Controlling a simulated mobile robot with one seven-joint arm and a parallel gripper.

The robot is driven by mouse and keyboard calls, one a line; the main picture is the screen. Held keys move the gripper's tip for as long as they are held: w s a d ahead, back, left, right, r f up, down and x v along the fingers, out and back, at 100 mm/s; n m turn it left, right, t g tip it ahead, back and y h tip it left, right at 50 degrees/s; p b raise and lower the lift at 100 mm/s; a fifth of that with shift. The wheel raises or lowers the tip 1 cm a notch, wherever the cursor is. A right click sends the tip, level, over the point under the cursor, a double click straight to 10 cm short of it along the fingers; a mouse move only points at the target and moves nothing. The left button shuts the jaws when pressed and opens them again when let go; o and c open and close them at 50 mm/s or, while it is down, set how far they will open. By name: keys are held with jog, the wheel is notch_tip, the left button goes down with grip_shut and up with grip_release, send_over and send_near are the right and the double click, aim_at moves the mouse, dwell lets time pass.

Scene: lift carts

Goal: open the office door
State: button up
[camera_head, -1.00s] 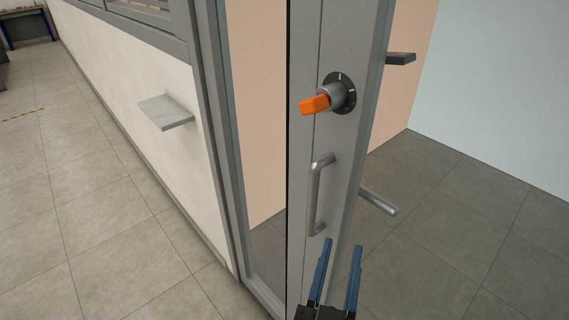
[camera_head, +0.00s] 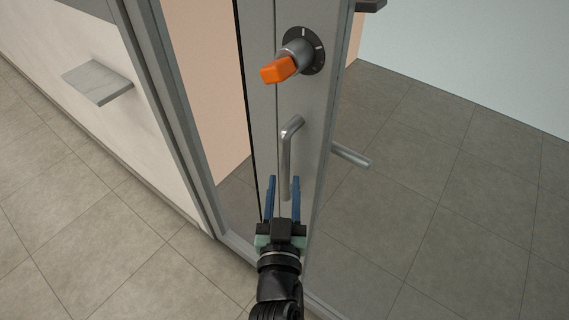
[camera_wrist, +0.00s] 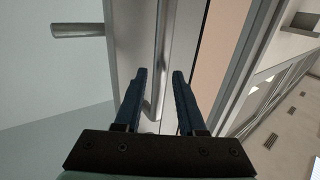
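The office door (camera_head: 313,150) has a grey upright stile with a vertical silver handle (camera_head: 287,155) and an orange knob (camera_head: 278,69) on a round dark dial above it. My gripper (camera_head: 283,180) is open, with its blue fingers pointing up at the handle's lower part. In the wrist view, the handle (camera_wrist: 162,60) appears between the two spread fingers (camera_wrist: 159,72), nearer the left one. I cannot tell whether either finger touches it. A peach strip shows between the stile and the grey frame (camera_head: 172,110); whether it is an open gap or glass is unclear.
A small grey shelf (camera_head: 98,82) juts from the white wall left of the frame. A silver bar (camera_head: 350,156) sticks out beyond the door's right side. Bare tiled floor (camera_head: 60,210) lies at the left.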

aim_at(284, 175)
jog(key=shift+w, duration=2.25)
grip_shut()
